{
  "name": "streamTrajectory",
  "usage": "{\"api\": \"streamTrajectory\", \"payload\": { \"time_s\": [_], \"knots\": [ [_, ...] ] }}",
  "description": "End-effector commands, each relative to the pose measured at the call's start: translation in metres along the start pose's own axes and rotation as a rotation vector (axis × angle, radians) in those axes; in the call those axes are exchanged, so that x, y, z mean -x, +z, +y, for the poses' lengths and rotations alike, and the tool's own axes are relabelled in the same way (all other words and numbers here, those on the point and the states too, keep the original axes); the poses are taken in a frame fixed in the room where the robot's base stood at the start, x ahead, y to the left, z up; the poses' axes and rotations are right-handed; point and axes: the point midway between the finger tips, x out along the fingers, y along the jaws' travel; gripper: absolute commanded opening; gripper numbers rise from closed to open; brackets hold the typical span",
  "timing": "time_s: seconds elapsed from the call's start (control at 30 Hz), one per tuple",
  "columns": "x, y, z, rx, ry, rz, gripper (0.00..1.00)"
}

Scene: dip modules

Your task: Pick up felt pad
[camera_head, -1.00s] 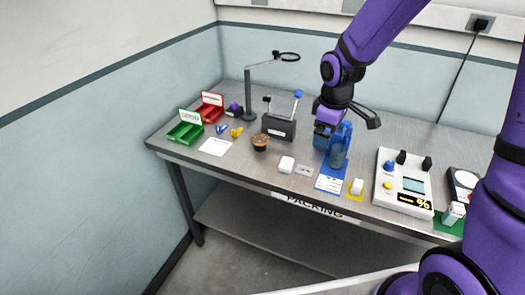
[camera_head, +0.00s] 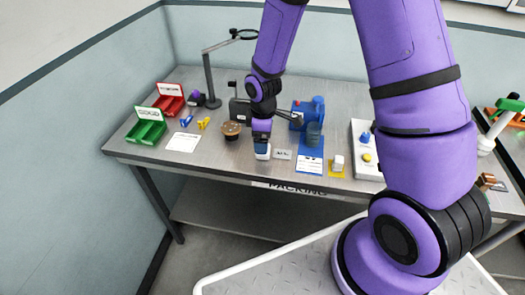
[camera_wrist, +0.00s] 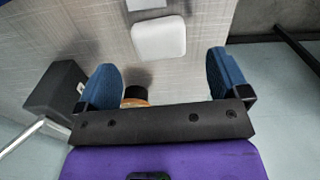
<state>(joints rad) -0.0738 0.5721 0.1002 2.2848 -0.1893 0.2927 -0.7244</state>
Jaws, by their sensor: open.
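The felt pad appears to be the white rounded square in the wrist view (camera_wrist: 158,39), flat on the grey metal table. My gripper (camera_wrist: 164,80) is open and empty, with its two blue fingers spread. The pad lies beyond the fingertips in that picture, lined up with the gap between them. In the head view my gripper (camera_head: 262,146) is low over the front part of the table. The white pad (camera_head: 262,156) shows only in part beneath it. The wrist view shows no clear contact between fingers and pad.
A brown-topped round container (camera_head: 231,130) stands just left of my gripper. A blue device (camera_head: 309,113) and a dark box (camera_head: 240,110) stand behind. Green (camera_head: 147,131) and red (camera_head: 170,104) bins are at left.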

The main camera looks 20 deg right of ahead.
Motion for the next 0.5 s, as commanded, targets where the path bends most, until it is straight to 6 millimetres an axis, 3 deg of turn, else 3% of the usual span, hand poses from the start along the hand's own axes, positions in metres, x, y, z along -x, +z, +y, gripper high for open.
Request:
{"api": "streamTrajectory", "payload": {
  "time_s": [0.5],
  "knots": [
    [-0.050,-0.001,0.001,-0.001,0.000,0.000,0.94]
  ]
}}
